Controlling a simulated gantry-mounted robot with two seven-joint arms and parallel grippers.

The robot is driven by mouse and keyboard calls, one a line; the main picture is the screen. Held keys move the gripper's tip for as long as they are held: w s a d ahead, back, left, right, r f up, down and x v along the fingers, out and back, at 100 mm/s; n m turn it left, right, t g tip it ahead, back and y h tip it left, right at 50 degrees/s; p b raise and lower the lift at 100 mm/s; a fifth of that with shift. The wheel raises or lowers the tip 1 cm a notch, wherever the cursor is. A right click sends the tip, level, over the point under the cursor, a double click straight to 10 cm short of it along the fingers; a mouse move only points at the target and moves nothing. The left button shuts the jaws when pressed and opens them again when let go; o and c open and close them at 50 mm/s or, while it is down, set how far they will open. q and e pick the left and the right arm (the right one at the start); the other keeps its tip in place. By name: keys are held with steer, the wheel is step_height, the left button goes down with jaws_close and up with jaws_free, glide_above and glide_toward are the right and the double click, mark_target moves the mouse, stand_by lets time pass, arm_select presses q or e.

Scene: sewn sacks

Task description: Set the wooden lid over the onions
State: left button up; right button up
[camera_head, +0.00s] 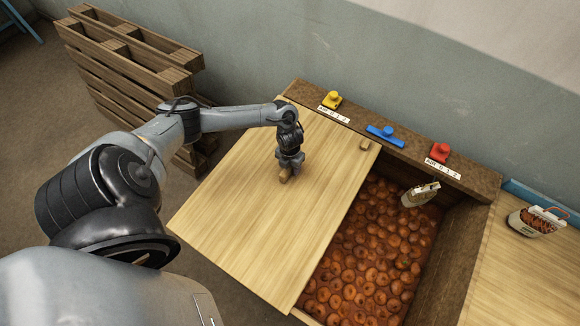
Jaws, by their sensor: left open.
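The wooden lid (240,210) is a pale, flat panel lying over the left part of the crate. The onions (365,245) show as a brown-orange heap in the open part to the right of the lid's edge. My left gripper (285,176) is open and points down at the lid, around or just above a small wooden block near its middle; I cannot tell whether it touches. Another small wooden block (364,145) sits near the lid's back right corner. My right gripper is not in view.
A small labelled sack (421,194) is over the back of the onions. Another sack (538,221) stands on a wooden surface (510,275) at right. Pallets (125,60) stand behind left.

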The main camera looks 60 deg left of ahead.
arm_select(q)
steer(key=shift+f, duration=0.4)
jaws_close()
